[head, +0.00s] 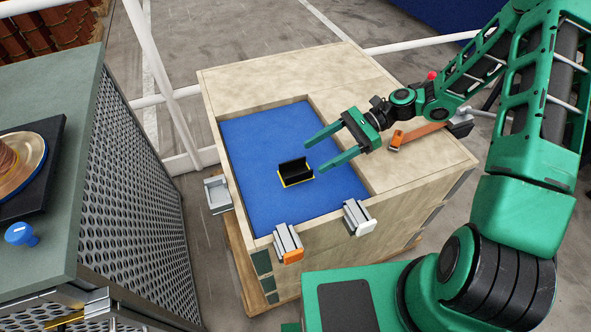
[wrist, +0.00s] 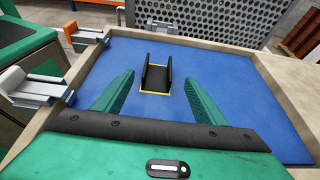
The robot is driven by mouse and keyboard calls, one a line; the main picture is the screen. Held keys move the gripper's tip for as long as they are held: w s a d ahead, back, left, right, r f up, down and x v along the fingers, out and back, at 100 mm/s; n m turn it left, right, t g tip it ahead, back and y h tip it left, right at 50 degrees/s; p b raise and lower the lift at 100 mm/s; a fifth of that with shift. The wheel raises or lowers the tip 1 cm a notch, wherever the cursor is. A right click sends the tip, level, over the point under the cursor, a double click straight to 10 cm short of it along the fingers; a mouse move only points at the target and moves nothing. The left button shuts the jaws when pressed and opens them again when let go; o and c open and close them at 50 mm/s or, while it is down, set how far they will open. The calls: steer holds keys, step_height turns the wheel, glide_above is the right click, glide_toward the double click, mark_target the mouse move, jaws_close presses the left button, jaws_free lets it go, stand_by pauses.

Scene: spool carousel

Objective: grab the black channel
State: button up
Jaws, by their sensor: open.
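The black channel (head: 294,170) sits on the blue floor (head: 265,130) of a recess in a wooden crate. It is a short U-shaped piece with two upright walls, and a yellow outline shows around its base. In the wrist view the channel (wrist: 156,75) stands ahead of my fingertips, near the middle between them. My gripper (head: 306,158) is open and empty, with its two green fingers spread to the right of the channel in the head view. The gripper also shows in the wrist view (wrist: 160,80). No finger visibly touches the channel.
The wooden crate rim (head: 213,133) surrounds the blue recess. A green cabinet (head: 60,215) with a spool (head: 20,165) and blue knob (head: 20,233) stands left.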

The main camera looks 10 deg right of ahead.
mark_target(297, 167)
steer(key=shift+x, duration=3.95)
steer(key=shift+s+d, duration=0.1)
steer(key=shift+c, duration=0.4)
steer(key=c, duration=1.1)
steer(key=shift+o, duration=0.2)
steer(key=shift+r, duration=0.1)
